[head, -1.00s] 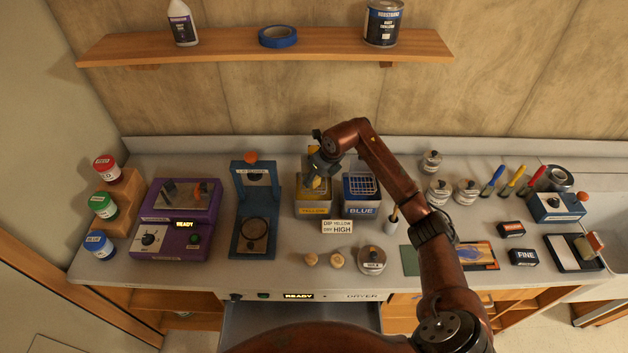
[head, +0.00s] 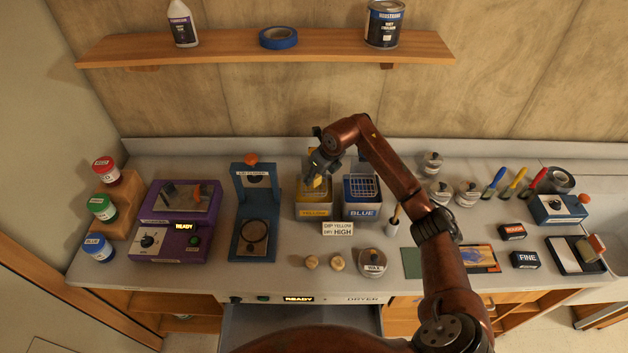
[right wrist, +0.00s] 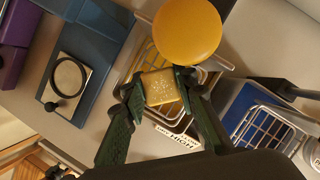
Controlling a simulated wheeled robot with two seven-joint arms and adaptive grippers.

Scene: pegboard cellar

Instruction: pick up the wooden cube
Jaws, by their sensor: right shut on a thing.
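The wooden cube (right wrist: 160,87) looks yellow with pale specks on its face. In the right wrist view it sits between the two fingertips of my right gripper (right wrist: 161,88), which is shut on it. A wire basket and the yellow bin lie behind it. In the head view my right gripper (head: 316,178) is over the bin labelled YELLOW (head: 314,211), with the cube a small yellow patch under the fingers. How far the cube is above the bin is hard to tell. My left gripper is not in view.
The bin labelled BLUE (head: 362,211) with a wire rack stands just right. A sign (head: 337,229) reads dip yellow, dry high. A blue press (head: 254,210) stands to the left. A large round yellow knob (right wrist: 187,30) is close beyond the cube. An open drawer is below the counter.

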